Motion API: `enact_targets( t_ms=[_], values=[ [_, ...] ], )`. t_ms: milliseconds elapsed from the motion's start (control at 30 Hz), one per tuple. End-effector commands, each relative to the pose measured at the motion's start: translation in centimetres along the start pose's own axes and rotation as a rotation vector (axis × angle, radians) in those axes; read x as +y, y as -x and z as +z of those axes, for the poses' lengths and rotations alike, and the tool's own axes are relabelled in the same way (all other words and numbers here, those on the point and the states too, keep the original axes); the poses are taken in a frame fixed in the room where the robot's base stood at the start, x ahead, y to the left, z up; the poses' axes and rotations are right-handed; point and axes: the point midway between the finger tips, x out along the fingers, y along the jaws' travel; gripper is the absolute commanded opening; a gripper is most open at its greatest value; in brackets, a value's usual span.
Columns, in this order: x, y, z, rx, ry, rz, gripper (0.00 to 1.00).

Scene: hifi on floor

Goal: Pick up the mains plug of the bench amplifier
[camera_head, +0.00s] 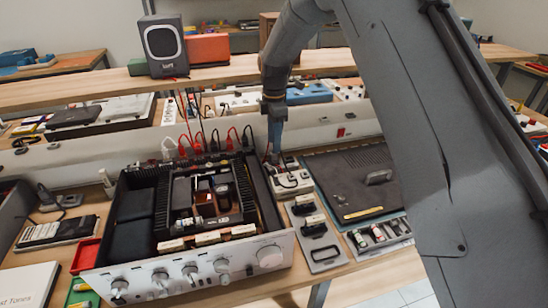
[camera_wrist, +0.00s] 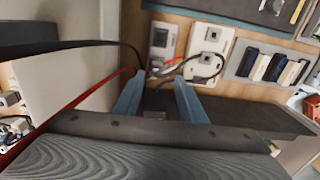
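The bench amplifier (camera_head: 268,255) stands open on the bench, with a silver knobbed front and black heat-sink sides. My gripper (camera_head: 274,152) points down just behind its right rear corner, near a pale socket block (camera_head: 291,184) with a dark cable. In the wrist view, my gripper (camera_wrist: 158,80) has two blue fingers apart, with no clear object held between them. Beyond the fingertips are two pale socket plates, one on the left (camera_wrist: 163,42) and one on the right (camera_wrist: 208,48). A black cable (camera_wrist: 219,68) loops there beside red leads. I cannot single out the mains plug.
Several red and black leads (camera_head: 205,137) stand behind the amplifier, close to my gripper. A raised shelf (camera_head: 110,90) runs behind. A grey tray with black parts (camera_head: 310,232) and a dark mat (camera_head: 345,180) lie to the right.

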Motion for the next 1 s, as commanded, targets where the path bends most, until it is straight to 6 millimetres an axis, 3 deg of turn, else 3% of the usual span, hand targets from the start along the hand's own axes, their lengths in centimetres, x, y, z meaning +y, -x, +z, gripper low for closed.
enact_targets(
  t_ms=[600,933,1000],
  values=[
    [0.7,-6.0,0.0,0.0,-0.005,0.001,0.38],
    [0.8,-6.6,0.0,0.0,-0.005,0.002,0.38],
    [0.8,-6.6,0.0,0.0,-0.005,0.002,0.26]
  ],
)
